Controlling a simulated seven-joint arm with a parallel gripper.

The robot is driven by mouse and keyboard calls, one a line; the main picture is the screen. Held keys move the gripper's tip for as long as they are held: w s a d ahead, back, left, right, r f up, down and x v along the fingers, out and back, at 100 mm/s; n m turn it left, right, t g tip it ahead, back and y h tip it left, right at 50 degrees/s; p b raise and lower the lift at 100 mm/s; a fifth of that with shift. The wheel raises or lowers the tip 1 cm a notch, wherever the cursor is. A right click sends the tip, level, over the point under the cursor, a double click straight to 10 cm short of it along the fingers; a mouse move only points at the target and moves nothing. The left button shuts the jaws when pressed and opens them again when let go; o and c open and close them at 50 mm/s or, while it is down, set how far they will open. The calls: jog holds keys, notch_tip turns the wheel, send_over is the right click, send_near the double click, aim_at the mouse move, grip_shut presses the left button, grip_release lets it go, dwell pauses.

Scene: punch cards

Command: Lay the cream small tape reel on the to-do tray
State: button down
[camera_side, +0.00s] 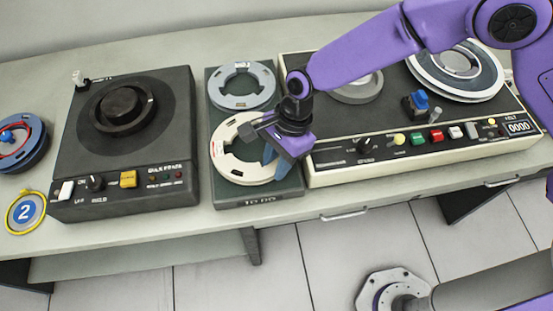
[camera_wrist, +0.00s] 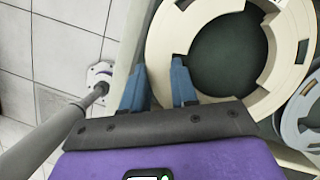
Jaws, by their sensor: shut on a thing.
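The cream small tape reel (camera_side: 228,163) is a flat ring over the front half of the dark green to-do tray (camera_side: 262,193). It looks level and within the tray's width; I cannot tell whether it touches the tray floor. My gripper (camera_side: 269,156) is shut on the reel's rim and hides its right part in the side view. In the wrist view, the blue fingertips of my gripper (camera_wrist: 158,78) straddle the rim of the cream reel (camera_wrist: 166,42), and dark green shows through its hole.
A grey-blue reel (camera_side: 228,101) lies in the tray's back half, close to the cream one. A dark bulk eraser machine (camera_side: 72,150) stands left, a cream console (camera_side: 330,178) with buttons right. A blue-red reel (camera_side: 36,150) and a yellow-rimmed "2" disc (camera_side: 25,213) are far left.

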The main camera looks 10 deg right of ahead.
jog(key=shift+f, duration=1.15)
dwell(0.9)
jog(key=c, duration=0.8)
grip_release()
jog(key=c, duration=0.3)
jog(key=shift+r, duration=4)
jog(key=shift+c, duration=0.2)
jog(key=shift+r, duration=0.45)
